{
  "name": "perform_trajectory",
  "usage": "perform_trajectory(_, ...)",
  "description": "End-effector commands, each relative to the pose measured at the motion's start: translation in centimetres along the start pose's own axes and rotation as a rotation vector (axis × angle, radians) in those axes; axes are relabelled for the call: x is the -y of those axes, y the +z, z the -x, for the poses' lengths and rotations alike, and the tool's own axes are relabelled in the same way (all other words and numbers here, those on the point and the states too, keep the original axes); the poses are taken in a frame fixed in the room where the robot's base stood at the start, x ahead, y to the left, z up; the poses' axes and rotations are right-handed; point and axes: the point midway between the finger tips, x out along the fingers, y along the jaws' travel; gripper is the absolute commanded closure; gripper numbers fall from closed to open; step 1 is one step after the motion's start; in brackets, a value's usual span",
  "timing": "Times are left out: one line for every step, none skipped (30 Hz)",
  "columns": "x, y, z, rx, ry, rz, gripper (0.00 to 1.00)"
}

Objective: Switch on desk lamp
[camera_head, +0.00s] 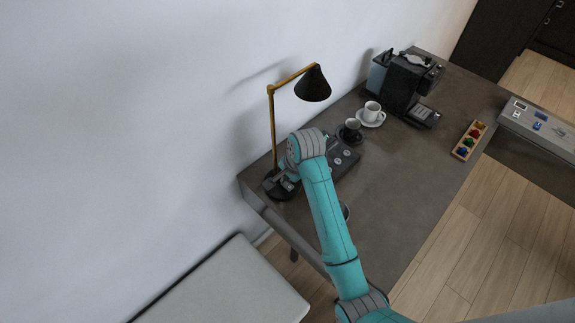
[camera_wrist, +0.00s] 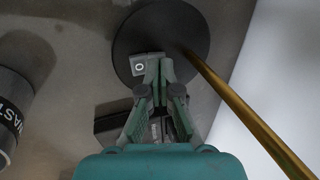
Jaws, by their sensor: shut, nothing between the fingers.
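The desk lamp stands upright at the table's near left corner, with a black cone shade (camera_head: 313,85), a brass pole (camera_head: 273,125) and a round black base (camera_head: 270,190). No glow shows around the shade. In the wrist view the base (camera_wrist: 130,35) is a black disc, and the brass pole (camera_wrist: 240,105) runs to the lower right. A small pale block with a ring mark, apparently the switch (camera_wrist: 139,67), is on the base. My gripper (camera_wrist: 161,66) is shut and empty, its tips over the base just right of the switch. Contact cannot be told. In the head view my gripper (camera_head: 289,183) is beside the pole.
A dark box (camera_head: 345,158) lies right of my wrist. Two cups, a white one (camera_head: 372,110) and a dark one (camera_head: 351,129), a coffee machine (camera_head: 405,82) and a wooden tray (camera_head: 469,140) stand farther back. A lettered cylinder (camera_wrist: 12,110) is at the wrist view's left.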

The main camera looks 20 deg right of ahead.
Motion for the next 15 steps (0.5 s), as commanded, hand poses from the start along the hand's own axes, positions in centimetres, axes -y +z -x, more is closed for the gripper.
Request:
perform_trajectory(-0.17, 0.17, -0.2, 0.0, 0.0, 0.0, 1.0)
perform_trajectory(-0.23, 0.22, -0.28, -0.001, -0.001, 0.0, 1.0)
perform_trajectory(-0.28, 0.27, -0.35, -0.001, -0.001, 0.0, 1.0)
perform_trajectory(-0.31, 0.29, -0.39, -0.001, -0.002, 0.0, 1.0)
perform_trajectory(-0.33, 0.31, -0.41, -0.001, -0.002, 0.0, 1.0)
perform_trajectory(-0.34, 0.32, -0.42, -0.001, -0.002, 0.0, 1.0)
perform_trajectory(-0.34, 0.32, -0.43, -0.001, -0.002, 0.0, 1.0)
perform_trajectory(-0.34, 0.31, -0.42, -0.001, -0.002, 0.0, 1.0)
perform_trajectory(-0.33, 0.31, -0.42, -0.001, -0.002, 0.0, 1.0)
perform_trajectory(-0.33, 0.31, -0.42, -0.001, -0.001, 0.0, 1.0)
perform_trajectory(-0.33, 0.31, -0.42, -0.001, -0.001, 0.0, 1.0)
perform_trajectory(-0.33, 0.31, -0.41, -0.001, -0.001, 0.0, 1.0)
perform_trajectory(-0.33, 0.31, -0.43, -0.001, -0.001, 0.0, 1.0)
perform_trajectory(-0.31, 0.31, -0.51, 0.0, -0.001, 0.0, 1.0)
perform_trajectory(-0.25, 0.32, -0.73, 0.0, 0.0, 0.0, 1.0)
